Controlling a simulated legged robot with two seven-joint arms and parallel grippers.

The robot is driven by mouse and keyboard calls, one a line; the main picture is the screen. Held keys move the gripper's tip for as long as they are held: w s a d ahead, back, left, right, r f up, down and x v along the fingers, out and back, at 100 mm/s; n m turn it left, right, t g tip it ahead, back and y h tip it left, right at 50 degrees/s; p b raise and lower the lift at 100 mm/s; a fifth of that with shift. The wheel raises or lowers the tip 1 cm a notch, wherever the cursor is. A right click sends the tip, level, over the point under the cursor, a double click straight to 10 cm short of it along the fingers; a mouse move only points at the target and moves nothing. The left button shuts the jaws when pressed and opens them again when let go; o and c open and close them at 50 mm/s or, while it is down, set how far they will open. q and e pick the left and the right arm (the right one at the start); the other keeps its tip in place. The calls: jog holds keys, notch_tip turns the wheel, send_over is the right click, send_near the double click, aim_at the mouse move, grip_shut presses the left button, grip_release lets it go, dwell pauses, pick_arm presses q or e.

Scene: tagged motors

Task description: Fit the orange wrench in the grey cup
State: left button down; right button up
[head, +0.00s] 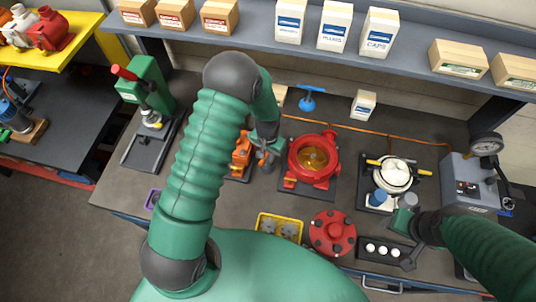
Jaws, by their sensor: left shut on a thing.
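My left gripper (267,158) points down at the middle of the bench, between an orange fixture and the red round housing. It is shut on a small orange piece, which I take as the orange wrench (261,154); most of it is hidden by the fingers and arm. I cannot make out the grey cup for certain.
The orange fixture (240,158) and red housing (314,160) flank my left gripper closely. A yellow tray (279,228), a red flanged disc (332,233) and a black block with white knobs (384,251) lie nearer. A green press (147,90) stands left; a shelf (270,45) overhangs the back.

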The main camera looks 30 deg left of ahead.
pick_arm(q)
jog(key=shift+f, duration=0.4)
jog(key=c, duration=1.3)
grip_release()
jog(key=shift+r, duration=0.1)
notch_tip(320, 180, up, 6)
jog(key=p, duration=0.4)
